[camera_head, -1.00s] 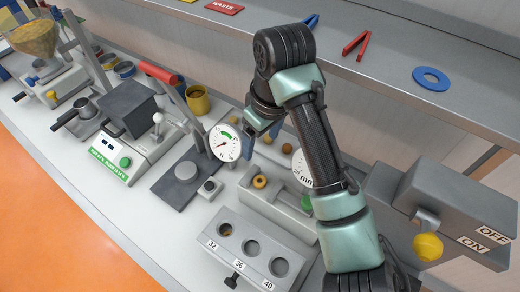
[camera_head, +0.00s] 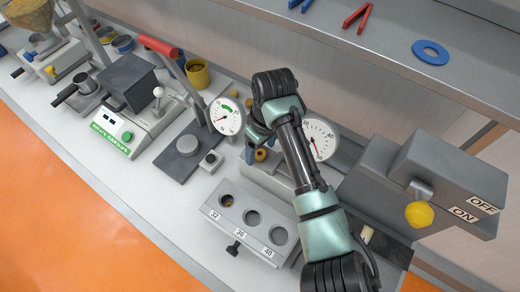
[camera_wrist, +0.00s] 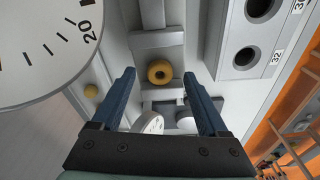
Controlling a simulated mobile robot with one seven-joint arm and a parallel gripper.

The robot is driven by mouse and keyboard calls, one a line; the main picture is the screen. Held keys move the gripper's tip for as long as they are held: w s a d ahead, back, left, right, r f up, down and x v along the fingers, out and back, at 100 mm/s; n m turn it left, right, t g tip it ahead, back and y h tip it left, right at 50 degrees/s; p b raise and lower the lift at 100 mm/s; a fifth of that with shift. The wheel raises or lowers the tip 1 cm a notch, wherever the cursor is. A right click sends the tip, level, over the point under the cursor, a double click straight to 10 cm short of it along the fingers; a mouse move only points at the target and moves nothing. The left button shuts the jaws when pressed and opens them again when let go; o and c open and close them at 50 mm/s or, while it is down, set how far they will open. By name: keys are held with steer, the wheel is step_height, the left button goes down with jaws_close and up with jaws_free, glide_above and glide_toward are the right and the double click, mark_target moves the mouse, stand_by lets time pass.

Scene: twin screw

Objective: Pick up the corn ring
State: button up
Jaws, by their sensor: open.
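The corn ring (camera_wrist: 160,71) is a small tan-yellow ring with a dark hole. In the wrist view it sits in the grey gauge fixture (camera_wrist: 155,40), just ahead of and between my fingertips. In the head view the ring (camera_head: 261,154) shows small beside my fingers. In the head view the gripper (camera_head: 252,148) is partly hidden by my arm. Whether the fingers touch the ring cannot be told.
A round dial (camera_head: 320,138) stands close beside my wrist, and another dial (camera_head: 227,115) is to the left. A grey block with holes marked 32, 36 and 40 (camera_head: 240,235) is in front. An OFF/ON switch box (camera_head: 450,170) stands at the right.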

steer(key=shift+f, duration=0.35)
steer(key=c, duration=1)
steer(key=shift+c, duration=0.2)
